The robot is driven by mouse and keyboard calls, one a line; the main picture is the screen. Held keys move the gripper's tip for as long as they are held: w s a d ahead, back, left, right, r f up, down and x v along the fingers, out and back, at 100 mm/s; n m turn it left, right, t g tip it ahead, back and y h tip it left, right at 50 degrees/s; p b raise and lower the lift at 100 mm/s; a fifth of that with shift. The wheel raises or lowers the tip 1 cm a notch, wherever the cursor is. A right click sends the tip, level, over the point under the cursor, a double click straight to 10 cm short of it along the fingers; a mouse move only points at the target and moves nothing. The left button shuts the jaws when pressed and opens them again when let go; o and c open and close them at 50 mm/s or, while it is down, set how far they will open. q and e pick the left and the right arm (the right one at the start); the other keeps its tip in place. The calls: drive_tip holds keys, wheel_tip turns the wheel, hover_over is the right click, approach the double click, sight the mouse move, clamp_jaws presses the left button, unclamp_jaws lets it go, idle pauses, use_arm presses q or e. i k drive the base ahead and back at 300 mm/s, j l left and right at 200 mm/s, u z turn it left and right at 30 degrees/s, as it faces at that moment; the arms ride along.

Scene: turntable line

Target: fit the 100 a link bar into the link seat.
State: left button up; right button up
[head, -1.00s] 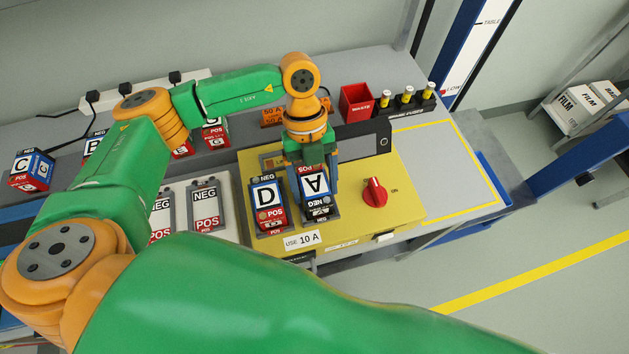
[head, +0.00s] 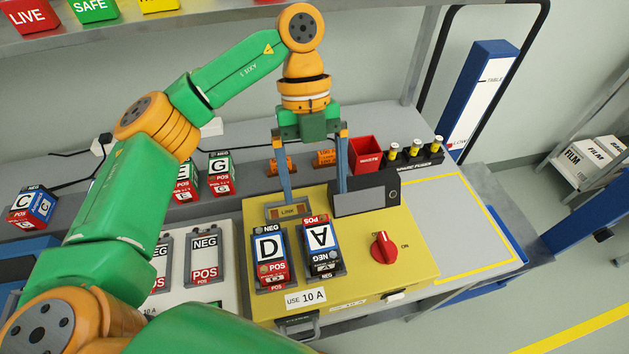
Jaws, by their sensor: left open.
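The link seat (head: 289,212), a grey piece with a small label reading LINK, is at the back left of the yellow panel (head: 400,245). It looks empty. Two orange bars with small labels lie on the grey bench behind the panel, one on the left (head: 275,166) and one on the right (head: 325,158). I cannot read which is the 100 A link bar. My left gripper (head: 317,196) is open and empty, pointing down over the back of the panel, fingers wide apart. Its left finger hides part of the left bar. My right gripper is not in view.
Blocks D (head: 268,246) and A (head: 319,238) sit in the panel, A upside down. A red knob (head: 384,247) is to their right. A dark raised box (head: 365,199) stands at the panel's back. A red waste bin (head: 365,154) and spare fuses (head: 413,157) stand behind.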

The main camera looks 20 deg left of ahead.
sight(373, 202)
drive_tip(key=k, duration=1.5)
